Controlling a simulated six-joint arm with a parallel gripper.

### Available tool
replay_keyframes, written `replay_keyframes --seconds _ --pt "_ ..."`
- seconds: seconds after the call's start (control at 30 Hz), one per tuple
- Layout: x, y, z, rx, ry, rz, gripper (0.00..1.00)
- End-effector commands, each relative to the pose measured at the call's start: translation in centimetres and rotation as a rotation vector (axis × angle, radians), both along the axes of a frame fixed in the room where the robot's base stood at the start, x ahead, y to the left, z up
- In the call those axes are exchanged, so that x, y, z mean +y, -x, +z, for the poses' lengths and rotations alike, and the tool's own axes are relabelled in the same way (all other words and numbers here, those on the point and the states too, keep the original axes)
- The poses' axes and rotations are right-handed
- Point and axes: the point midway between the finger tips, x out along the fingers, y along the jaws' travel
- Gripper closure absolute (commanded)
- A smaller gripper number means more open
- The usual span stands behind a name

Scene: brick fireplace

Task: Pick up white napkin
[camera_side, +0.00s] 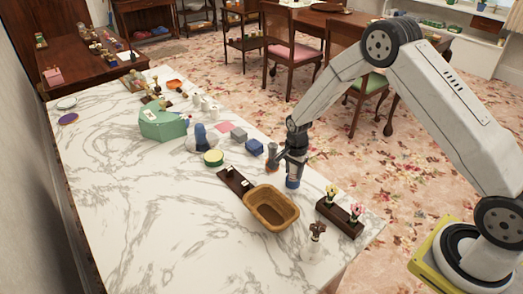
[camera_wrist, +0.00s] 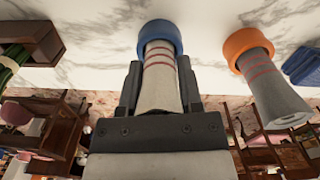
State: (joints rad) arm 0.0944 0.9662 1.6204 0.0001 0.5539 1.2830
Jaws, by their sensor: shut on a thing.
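The white napkin (camera_wrist: 159,75) has red stripes and a blue ring (camera_wrist: 160,36) at one end. In the wrist view it lies between the two dark fingers of my gripper (camera_wrist: 158,88), which is shut on it. In the side view my gripper (camera_side: 291,163) points down near the right edge of the marble counter, with the blue ring (camera_side: 292,183) just below it. The napkin's body is mostly hidden there by the fingers. I cannot tell whether the ring touches the counter.
A grey napkin with an orange ring (camera_wrist: 268,80) stands close beside my gripper. A brown basket (camera_side: 271,208) and a dark planter with flowers (camera_side: 340,217) are nearby. Blue boxes (camera_side: 254,147) lie to the left. The counter's left front is clear.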

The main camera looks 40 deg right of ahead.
Motion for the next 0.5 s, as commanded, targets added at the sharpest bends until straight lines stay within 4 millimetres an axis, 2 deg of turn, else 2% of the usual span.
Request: replay_keyframes --seconds 0.27,0.5 --pt "0.0 -0.1 0.7 -0.002 0.001 0.0 1.0" --pt "0.0 -0.1 3.0 -0.003 0.0 0.0 1.0"
